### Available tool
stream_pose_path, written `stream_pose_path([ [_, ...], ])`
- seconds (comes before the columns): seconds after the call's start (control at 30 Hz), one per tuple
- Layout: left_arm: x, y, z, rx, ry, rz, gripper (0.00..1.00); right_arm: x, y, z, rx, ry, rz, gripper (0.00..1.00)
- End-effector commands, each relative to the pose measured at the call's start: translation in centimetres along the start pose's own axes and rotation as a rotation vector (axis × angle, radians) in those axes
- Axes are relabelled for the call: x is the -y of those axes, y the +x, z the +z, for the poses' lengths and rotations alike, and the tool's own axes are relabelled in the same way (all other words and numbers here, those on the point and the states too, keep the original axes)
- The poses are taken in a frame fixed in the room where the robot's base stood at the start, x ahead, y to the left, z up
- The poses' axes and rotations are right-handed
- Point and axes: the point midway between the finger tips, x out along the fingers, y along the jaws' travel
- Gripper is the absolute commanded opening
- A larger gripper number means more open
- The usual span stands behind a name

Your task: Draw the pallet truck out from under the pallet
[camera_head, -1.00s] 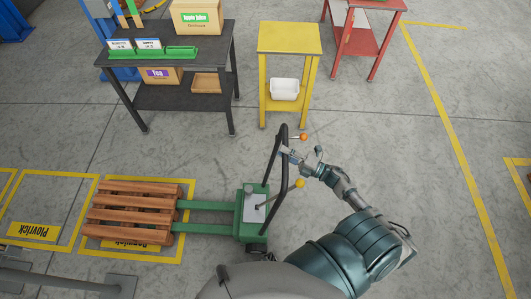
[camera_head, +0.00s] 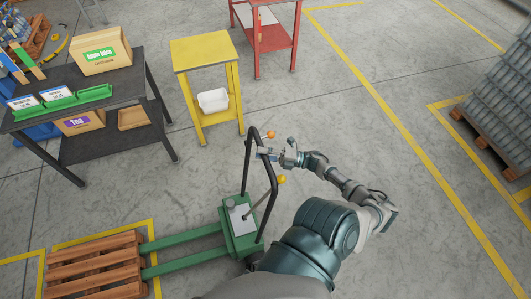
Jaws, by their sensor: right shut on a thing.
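The green pallet truck (camera_head: 240,227) stands in the lower middle, with its black loop handle (camera_head: 272,187) upright towards the yellow table. Its two green forks (camera_head: 185,239) run left to the brown wooden pallet (camera_head: 95,270); their far ends are hidden by the slats. A bare stretch of fork shows between pallet and truck body. The pallet lies inside a yellow floor outline, cut off by the lower edge. My right gripper (camera_head: 269,153) is shut on the handle near its top, between an orange knob and a yellow knob. My left gripper is out of view.
A black table (camera_head: 110,135) with boxes and green trays stands at left. A yellow table (camera_head: 205,55) with a white bin and a red table (camera_head: 270,40) stand behind the truck. Loaded pallets (camera_head: 490,130) stand far right.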

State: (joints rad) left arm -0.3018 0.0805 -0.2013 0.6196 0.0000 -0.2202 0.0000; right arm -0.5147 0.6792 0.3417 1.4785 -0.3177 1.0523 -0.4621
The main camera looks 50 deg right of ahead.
Motion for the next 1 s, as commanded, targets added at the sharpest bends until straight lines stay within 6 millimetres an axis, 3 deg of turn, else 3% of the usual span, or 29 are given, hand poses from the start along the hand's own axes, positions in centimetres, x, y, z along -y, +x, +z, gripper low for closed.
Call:
stream_pose_path([
  [0.07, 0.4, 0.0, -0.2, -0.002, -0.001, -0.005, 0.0, 0.0, -0.3, 0.1, 0.0, 0.001, 0.002, 0.0],
  [0.1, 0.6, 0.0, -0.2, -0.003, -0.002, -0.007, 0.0, 0.0, -0.4, 0.2, 0.001, 0.002, 0.003, 0.35],
  [0.17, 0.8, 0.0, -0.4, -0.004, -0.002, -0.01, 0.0, 0.1, -0.5, 0.3, 0.001, 0.004, 0.004, 0.5],
  [0.37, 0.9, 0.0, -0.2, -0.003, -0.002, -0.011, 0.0, 0.1, -0.6, 0.5, 0.001, 0.005, 0.005, 0.52],
  [0.47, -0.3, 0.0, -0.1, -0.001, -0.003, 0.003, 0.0, 0.1, -0.6, 0.4, 0.001, 0.005, 0.004, 0.52],
  [0.57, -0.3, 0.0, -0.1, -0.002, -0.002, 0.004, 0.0, 0.1, -1.2, 0.3, 0.002, 0.005, 0.003, 0.52],
  [0.67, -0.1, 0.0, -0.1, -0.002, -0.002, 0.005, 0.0, 0.1, -2.5, 0.1, 0.003, 0.004, 0.001, 0.52],
  [1.0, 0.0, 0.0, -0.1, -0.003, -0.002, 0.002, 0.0, 0.1, -10.0, 0.3, 0.003, 0.004, 0.003, 0.52],
])
